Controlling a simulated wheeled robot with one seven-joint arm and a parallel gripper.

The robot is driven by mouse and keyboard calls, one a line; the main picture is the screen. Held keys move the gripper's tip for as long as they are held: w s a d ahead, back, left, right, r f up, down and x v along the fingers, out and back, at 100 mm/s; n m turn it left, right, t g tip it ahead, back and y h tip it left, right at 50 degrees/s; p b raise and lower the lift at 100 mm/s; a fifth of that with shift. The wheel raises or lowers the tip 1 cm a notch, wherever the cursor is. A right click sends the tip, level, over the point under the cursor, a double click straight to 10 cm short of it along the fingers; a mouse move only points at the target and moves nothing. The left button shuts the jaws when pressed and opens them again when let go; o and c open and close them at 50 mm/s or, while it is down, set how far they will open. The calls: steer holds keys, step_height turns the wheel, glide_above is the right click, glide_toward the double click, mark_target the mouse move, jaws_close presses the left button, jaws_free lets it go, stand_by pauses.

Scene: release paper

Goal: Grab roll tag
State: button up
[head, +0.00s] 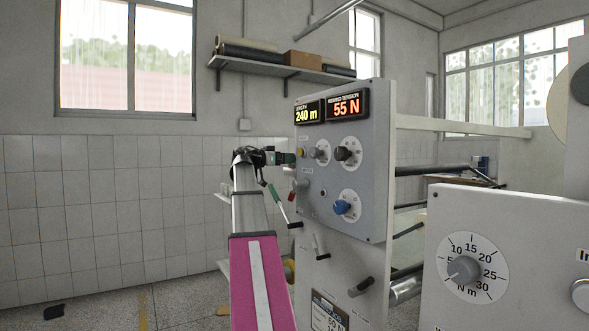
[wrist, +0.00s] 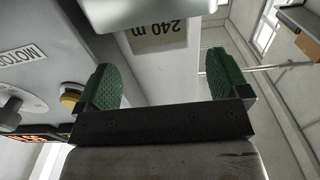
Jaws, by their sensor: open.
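A pale tag (wrist: 165,38) printed "240 m" shows in the wrist view, upside down, at the top middle. It lies beyond my gripper (wrist: 163,70), in the gap between the two green fingers, and neither finger visibly touches it. The fingers are spread apart with nothing held between them. A pale rounded part hides some of the tag's upper side. In the head view my gripper (head: 288,158) is at the left edge of the grey control panel, and I cannot make out the tag there.
The control panel (head: 370,215) has knobs, a yellow button (wrist: 72,95) close to my left finger in the wrist view, and lit displays (head: 346,106). Handles (head: 362,287) stick out below. A second dial box (head: 520,240) stands at right. A wall shelf (head: 280,67) is behind.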

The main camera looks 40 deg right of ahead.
steer(key=d, duration=0.5)
steer(key=shift+s+f, duration=0.2)
steer(key=c, duration=1)
steer(key=shift+r, duration=0.1)
